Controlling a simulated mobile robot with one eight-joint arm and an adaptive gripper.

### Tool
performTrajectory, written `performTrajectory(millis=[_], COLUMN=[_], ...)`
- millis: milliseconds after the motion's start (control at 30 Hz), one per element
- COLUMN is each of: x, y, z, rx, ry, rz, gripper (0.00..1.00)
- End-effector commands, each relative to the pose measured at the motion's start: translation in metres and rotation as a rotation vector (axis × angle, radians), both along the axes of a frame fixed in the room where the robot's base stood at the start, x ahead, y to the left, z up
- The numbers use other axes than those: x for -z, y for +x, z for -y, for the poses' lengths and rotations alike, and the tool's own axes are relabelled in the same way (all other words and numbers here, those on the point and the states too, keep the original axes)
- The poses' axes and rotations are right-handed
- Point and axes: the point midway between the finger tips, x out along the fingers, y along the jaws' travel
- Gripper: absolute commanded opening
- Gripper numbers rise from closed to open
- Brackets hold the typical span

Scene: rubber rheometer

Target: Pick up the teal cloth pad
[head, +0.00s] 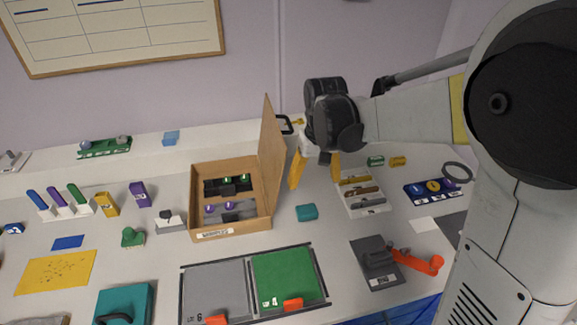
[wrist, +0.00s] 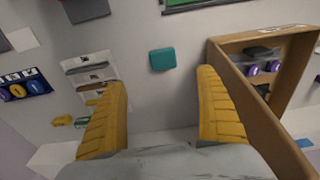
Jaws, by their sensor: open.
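The teal cloth pad (head: 307,212) is a small rounded block lying flat on the white table, right of the cardboard box. It also shows in the wrist view (wrist: 162,59), beyond the fingertips and roughly between their lines. My gripper (head: 315,172) has yellow fingers, spread open with nothing between them. It hangs above the table, a little behind the pad in the head view and apart from it. In the wrist view my gripper (wrist: 163,80) has its right finger close to the box wall.
The open cardboard box (head: 230,229) with its raised flap (head: 271,150) stands just left of my gripper. A white tray (head: 371,207) of brown and grey pieces lies right of the pad. A green-and-grey mat (head: 287,277) is in front. Bare table surrounds the pad.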

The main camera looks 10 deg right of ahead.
Motion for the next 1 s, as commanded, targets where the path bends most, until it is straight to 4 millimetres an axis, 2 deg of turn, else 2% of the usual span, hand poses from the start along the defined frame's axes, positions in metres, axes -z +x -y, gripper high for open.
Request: performTrajectory(millis=[100,267,433,633,867,1000], x=[0.025,0.042,0.059,0.093,0.113,0.137], y=[0.017,0.025,0.026,0.026,0.024,0.021], z=[0.001,0.002,0.001,0.001,-0.002,-0.008], rx=[0.0,0.0,0.0,0.0,0.0,0.0], ry=[0.001,0.001,0.001,0.001,0.001,0.001], rz=[-0.053,-0.089,-0.095,-0.094,-0.094,-0.093], gripper=[0.84,0.84,0.84,0.84,0.84,0.84])
